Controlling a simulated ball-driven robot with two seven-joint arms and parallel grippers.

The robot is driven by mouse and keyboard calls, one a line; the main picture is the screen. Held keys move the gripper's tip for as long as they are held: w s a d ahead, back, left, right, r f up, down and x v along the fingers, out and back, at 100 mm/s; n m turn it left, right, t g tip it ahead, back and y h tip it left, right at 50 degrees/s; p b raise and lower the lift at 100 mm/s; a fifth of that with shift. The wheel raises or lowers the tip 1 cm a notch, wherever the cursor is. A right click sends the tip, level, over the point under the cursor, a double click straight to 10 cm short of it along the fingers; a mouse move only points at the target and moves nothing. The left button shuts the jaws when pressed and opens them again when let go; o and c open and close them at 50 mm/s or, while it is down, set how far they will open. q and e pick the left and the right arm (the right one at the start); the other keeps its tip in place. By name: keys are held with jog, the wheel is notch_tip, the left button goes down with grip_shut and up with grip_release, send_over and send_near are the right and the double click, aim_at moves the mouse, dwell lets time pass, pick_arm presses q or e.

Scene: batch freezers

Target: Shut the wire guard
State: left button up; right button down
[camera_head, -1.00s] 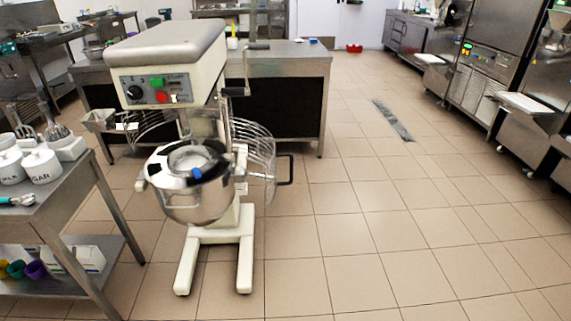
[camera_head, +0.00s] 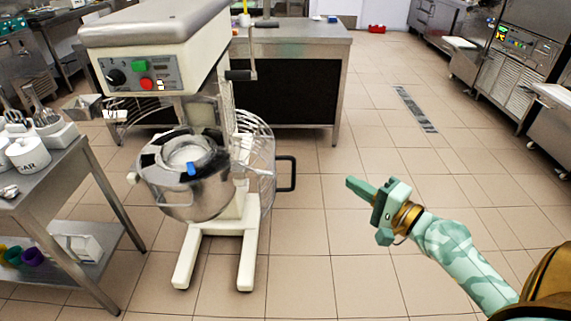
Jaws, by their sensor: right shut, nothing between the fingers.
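The wire guard (camera_head: 262,150) of the floor mixer (camera_head: 150,40) is swung out to the right side of the bowl, with its black handle (camera_head: 293,173) sticking out to the right. The front of the steel bowl (camera_head: 190,195) is uncovered. My right gripper (camera_head: 350,183) is shut and empty. It appears to the right of the black handle, apart from it, with its fingers pointing left. My left gripper is not in view.
A steel table (camera_head: 60,170) with white jars (camera_head: 28,153) stands at the left. A steel counter (camera_head: 300,38) stands behind the mixer. Machines (camera_head: 515,65) line the right. The tiled floor at the centre right is open.

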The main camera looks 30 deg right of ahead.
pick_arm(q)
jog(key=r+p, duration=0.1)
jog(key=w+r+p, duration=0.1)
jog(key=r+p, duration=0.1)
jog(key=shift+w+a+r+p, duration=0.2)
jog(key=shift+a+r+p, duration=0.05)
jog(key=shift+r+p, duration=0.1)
pick_arm(e)
jog(key=w+a, duration=0.6)
jog(key=w, duration=0.3)
jog(key=shift+w+f+m, duration=0.15)
jog(key=shift+w+m, duration=0.15)
jog(key=shift+w, duration=0.1)
